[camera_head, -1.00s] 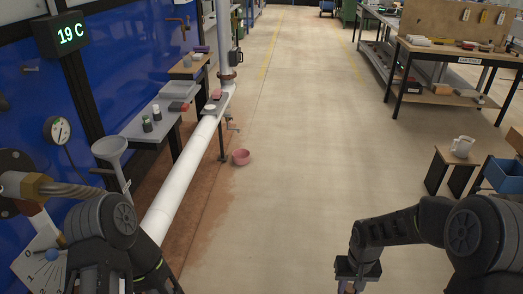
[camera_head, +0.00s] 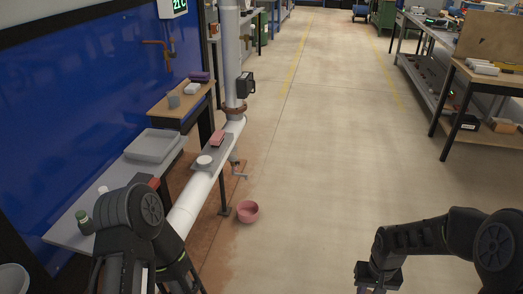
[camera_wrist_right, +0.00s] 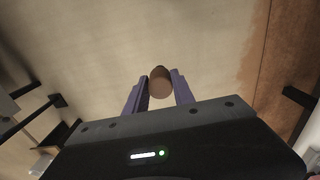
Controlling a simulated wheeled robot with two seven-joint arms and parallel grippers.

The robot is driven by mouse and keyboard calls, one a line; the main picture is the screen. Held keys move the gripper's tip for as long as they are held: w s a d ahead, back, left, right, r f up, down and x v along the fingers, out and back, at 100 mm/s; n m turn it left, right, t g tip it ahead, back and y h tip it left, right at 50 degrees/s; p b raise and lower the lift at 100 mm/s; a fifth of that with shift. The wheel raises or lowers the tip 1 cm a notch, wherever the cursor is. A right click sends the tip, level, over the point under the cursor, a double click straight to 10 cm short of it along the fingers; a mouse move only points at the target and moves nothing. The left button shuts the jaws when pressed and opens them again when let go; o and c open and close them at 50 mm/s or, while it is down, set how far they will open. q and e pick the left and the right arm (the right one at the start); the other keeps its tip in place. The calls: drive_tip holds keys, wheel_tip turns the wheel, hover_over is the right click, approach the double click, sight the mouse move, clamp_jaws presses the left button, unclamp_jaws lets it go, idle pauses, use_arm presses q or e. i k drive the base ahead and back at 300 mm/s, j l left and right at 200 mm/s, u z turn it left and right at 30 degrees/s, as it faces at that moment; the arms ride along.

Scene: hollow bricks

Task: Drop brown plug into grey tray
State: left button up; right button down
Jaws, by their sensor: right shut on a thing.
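A brown plug (camera_wrist_right: 160,84), round-ended, shows in the right wrist view between the purple fingers of my right gripper (camera_wrist_right: 159,92). The gripper is shut on it. In the head view my right gripper (camera_head: 374,285) hangs at the bottom edge, right of centre, over the floor; the plug is hidden there. A shallow grey tray (camera_head: 154,146) stands on the grey side table at the left, far from my right gripper. It looks empty. My left arm comes in at the lower left, in front of that table; its gripper fingers are not visible.
A white pipe (camera_head: 190,207) with a small grey shelf (camera_head: 213,154) runs beside the grey table (camera_head: 70,236). A pink bowl (camera_head: 247,212) lies on the floor by a valve. A small wooden table (camera_head: 178,107) stands behind. The aisle floor in the middle is clear.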

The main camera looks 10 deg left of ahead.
sight(158, 146)
drive_tip(key=i, duration=1.95)
drive_tip(key=i+u, duration=0.1)
drive_tip(key=u, duration=2.9)
